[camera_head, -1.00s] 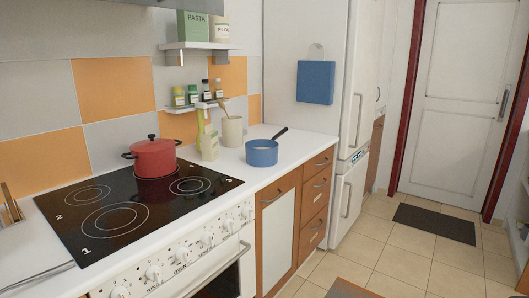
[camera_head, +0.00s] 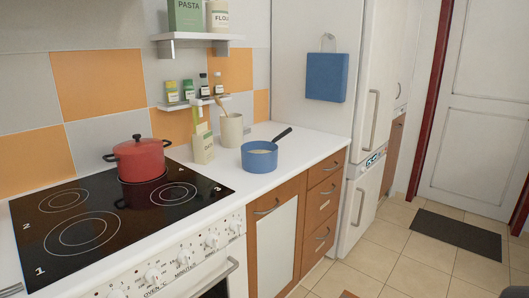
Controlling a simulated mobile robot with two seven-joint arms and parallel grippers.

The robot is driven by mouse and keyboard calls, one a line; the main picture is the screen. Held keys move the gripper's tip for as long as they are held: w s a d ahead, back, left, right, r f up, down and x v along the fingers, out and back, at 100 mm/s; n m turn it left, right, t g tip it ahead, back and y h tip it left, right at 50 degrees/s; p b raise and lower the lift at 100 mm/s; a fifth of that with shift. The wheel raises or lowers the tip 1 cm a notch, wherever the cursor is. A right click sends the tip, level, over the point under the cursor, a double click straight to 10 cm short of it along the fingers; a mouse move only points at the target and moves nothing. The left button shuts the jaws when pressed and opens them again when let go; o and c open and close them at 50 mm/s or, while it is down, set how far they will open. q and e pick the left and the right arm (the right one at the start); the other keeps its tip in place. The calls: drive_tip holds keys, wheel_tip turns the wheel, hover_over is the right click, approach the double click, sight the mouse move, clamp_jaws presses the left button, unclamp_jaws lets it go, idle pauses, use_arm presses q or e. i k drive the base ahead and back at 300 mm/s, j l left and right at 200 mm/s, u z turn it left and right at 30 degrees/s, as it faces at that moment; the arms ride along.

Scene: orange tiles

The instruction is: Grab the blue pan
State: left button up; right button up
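The blue pan (camera_head: 259,159) stands upright on the white counter (camera_head: 218,176), right of the stove. Its dark handle (camera_head: 282,134) points up and to the right, away from me. Something pale shows inside the pan. Neither of my grippers is in the head view.
A red lidded pot (camera_head: 140,161) stands on the black cooktop (camera_head: 110,217). Spice jars (camera_head: 188,90) sit on a low shelf.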

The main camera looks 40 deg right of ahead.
sight(253, 161)
drive_tip(key=i+l+u, duration=0.15)
drive_tip(key=l+u, duration=0.2)
drive_tip(key=l, duration=1.5)
drive_tip(key=k+l+u, duration=0.1)
drive_tip(key=l+u, duration=0.2)
drive_tip(key=l, duration=1.55)
